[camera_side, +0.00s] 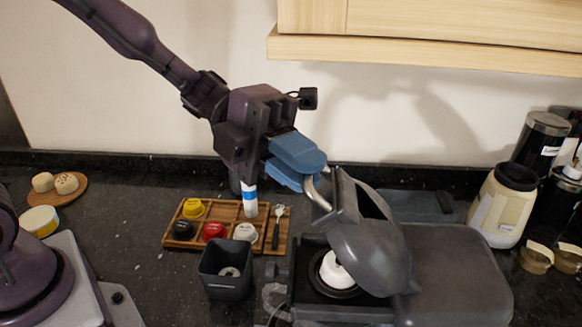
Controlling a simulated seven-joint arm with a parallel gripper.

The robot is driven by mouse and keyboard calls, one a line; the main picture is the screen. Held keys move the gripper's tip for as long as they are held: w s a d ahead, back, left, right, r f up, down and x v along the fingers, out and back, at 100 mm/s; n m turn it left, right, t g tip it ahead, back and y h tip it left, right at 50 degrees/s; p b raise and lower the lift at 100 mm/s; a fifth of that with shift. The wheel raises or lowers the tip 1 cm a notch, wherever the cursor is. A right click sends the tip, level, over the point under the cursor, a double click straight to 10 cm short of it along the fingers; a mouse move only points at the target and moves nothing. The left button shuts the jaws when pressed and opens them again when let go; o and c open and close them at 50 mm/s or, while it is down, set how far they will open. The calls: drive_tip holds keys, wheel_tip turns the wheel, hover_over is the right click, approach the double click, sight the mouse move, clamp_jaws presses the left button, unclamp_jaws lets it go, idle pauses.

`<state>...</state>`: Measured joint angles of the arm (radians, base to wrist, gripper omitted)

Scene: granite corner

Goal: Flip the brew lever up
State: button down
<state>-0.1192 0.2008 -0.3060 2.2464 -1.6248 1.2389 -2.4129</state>
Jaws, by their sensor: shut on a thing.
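The brew lever (318,194) is a curved silver bar at the left side of the dark grey coffee machine (450,280). It meets the machine's domed head (365,235), which is tilted up. A white round part (335,271) shows in the dark opening under the head. My gripper (312,171) has blue fingers and is shut on the upper end of the lever. The fingers hide the held end of the lever.
A wooden tray (226,245) with colored capsules and a spoon (277,228) lies left of the machine. A dark square cup (226,270) stands in front. A cream canister (502,205) stands at the right. A wooden cabinet (430,35) hangs above.

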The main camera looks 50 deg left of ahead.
drive_tip(key=shift+w+r, duration=0.15)
drive_tip(key=shift+r, duration=0.05)
drive_tip(key=c, duration=1.5)
unclamp_jaws()
drive_tip(key=shift+o, duration=0.2)
drive_tip(key=s+a+r, duration=0.1)
drive_tip(key=a, duration=1.1)
drive_tip(key=shift+a+r, duration=0.35)
drive_tip(key=shift+r, duration=0.05)
